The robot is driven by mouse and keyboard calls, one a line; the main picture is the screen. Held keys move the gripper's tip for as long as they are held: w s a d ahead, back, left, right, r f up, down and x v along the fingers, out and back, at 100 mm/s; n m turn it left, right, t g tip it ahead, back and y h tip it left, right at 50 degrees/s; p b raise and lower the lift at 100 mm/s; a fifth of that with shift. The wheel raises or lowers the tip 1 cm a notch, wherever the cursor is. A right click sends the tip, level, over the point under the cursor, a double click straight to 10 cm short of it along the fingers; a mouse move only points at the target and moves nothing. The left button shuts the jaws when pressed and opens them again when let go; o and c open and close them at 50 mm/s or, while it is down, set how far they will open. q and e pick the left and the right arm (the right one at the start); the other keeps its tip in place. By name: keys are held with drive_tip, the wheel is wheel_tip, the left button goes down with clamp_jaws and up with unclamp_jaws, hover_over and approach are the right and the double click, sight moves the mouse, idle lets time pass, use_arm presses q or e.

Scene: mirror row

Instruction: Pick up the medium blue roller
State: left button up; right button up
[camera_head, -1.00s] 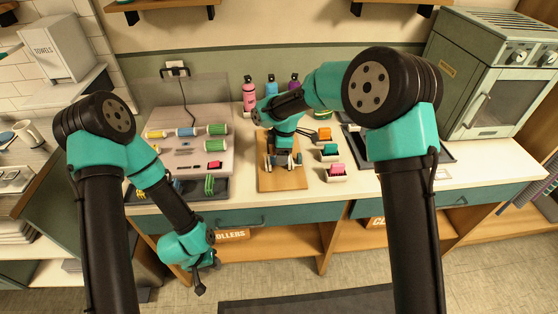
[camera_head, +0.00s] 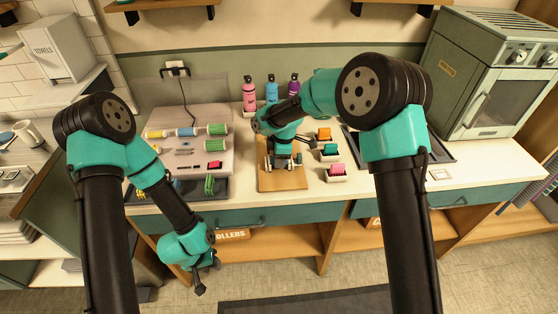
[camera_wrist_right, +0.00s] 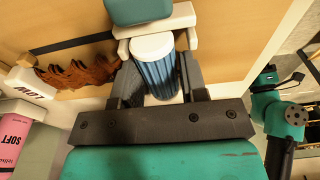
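A ribbed blue roller with a white end (camera_wrist_right: 160,76) sits between the dark fingers of my right gripper (camera_wrist_right: 161,82), with a finger close against each side. My right gripper (camera_head: 283,160) is over the wooden board; its own arm hides the roller in the head view. Another blue roller (camera_head: 187,131) lies in the row on the grey case, between a yellow roller (camera_head: 155,133) and a green one (camera_head: 217,129). My left gripper (camera_head: 204,283) hangs in front of the counter, apart from the rollers; its fingers are too small to read.
The wooden board (camera_head: 283,184) lies mid-counter. Orange, teal and pink pieces in pale holders (camera_head: 337,178) stand to its right. Several bottles (camera_head: 271,90) stand behind. A dark tray (camera_head: 222,192) holds green items. A brown hair lock (camera_wrist_right: 80,75) lies near the gripper.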

drive_tip(key=c, duration=0.5)
drive_tip(key=shift+c, duration=0.2)
drive_tip(key=shift+r, duration=1.9)
drive_tip(key=s, duration=1)
drive_tip(key=s+r, duration=0.1)
drive_tip(key=s, duration=0.5)
drive_tip(key=shift+r, duration=0.1)
